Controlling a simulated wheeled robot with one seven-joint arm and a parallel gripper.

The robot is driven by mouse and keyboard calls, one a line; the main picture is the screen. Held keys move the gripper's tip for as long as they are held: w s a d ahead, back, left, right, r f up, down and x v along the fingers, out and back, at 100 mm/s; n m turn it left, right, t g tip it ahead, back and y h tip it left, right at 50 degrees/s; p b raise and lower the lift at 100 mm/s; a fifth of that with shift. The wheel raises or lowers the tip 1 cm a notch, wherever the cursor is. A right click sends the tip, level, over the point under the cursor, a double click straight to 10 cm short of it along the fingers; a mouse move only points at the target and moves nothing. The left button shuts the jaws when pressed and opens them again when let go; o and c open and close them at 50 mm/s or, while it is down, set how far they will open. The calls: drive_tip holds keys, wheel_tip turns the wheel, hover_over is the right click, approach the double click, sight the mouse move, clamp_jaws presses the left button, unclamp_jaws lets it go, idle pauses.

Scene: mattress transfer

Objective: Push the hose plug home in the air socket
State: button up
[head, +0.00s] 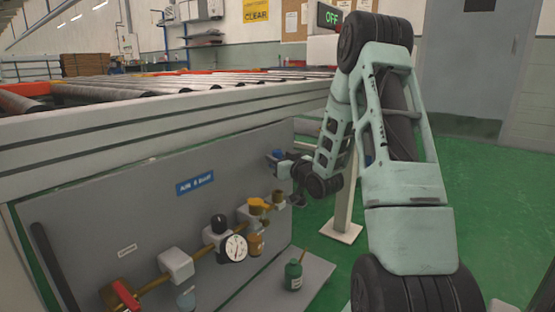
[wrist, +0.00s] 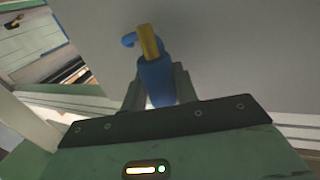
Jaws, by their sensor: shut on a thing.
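My gripper (head: 279,158) is at the upper right of the grey panel, at the end of my arm. In the wrist view my gripper (wrist: 158,88) has its two fingers shut on the blue hose plug (wrist: 157,82). The plug's brass-coloured front part (wrist: 149,42) points away from the wrist, towards a plain grey surface. A small curved blue piece lies beside its tip. A blue bit shows at my gripper in the head view. I cannot pick out the air socket for certain; a brass and yellow fitting (head: 258,204) sits on the panel below my gripper.
The grey panel (head: 130,215) carries a brass pipe line with a gauge (head: 234,248) and a red-handled valve (head: 125,295). A green bottle (head: 293,274) stands on the ledge below. A roller conveyor (head: 150,92) runs above the panel. Green floor is open at right.

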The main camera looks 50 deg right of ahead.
drive_tip(key=shift+f+b, duration=1.55)
drive_tip(key=shift+f, duration=0.75)
drive_tip(key=shift+f+b, duration=1.4)
drive_tip(key=shift+f, duration=0.6)
drive_tip(key=o, duration=1.1)
drive_tip(key=shift+p+v, duration=5.8)
drive_tip(key=shift+v, duration=2.95)
drive_tip(key=shift+d, duration=0.1)
